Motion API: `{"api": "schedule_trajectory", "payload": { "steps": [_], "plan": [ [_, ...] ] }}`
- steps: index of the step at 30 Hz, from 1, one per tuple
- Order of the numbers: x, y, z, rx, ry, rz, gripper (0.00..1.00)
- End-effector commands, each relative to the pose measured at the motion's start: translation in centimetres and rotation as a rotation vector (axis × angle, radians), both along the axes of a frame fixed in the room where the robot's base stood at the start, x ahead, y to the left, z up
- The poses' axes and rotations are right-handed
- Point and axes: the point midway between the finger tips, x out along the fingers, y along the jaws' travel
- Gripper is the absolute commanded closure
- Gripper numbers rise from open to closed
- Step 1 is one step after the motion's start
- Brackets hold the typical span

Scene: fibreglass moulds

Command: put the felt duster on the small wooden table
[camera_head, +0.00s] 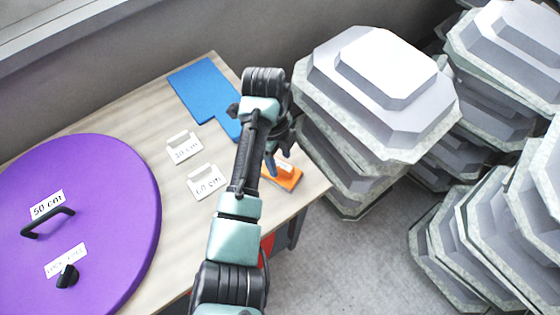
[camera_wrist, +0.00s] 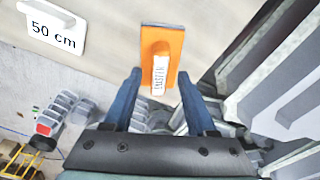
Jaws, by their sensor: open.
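The orange felt duster (camera_head: 283,176) lies flat near the right corner of a light wood-topped table (camera_head: 150,105). In the wrist view, the duster (camera_wrist: 163,35) has a raised orange grip along its middle with a white lettered label on its end. My gripper (camera_wrist: 159,74) is open, with its blue fingers on either side of the duster's near end; I cannot tell whether they touch it. In the head view, my gripper (camera_head: 271,160) is above the duster and partly hides it. No other wooden table shows clearly.
A large purple disc (camera_head: 110,190) with a black handle covers the table's left part. Two white tags (camera_head: 184,148) and a blue sheet (camera_head: 205,90) lie beside my arm. Stacked grey moulds (camera_head: 375,90) crowd the right, close to the table's edge.

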Motion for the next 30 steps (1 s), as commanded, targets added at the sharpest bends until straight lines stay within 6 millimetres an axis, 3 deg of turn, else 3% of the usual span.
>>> {"api": "schedule_trajectory", "payload": {
  "steps": [10,15,23,26,29,30],
  "plan": [
    [0.5,0.9,8.0,0.002,-0.002,0.002,0.43],
    [0.7,1.1,9.7,0.001,-0.002,0.001,0.43],
    [1.1,0.8,10.3,-0.004,-0.022,0.015,0.43],
    [3.2,-0.8,12.0,-0.03,-0.137,0.097,0.43],
    [7.1,-3.7,16.5,-0.125,-0.367,0.283,0.43],
    [8.8,-4.9,19.3,-0.195,-0.481,0.38,0.43]
  ]
}}
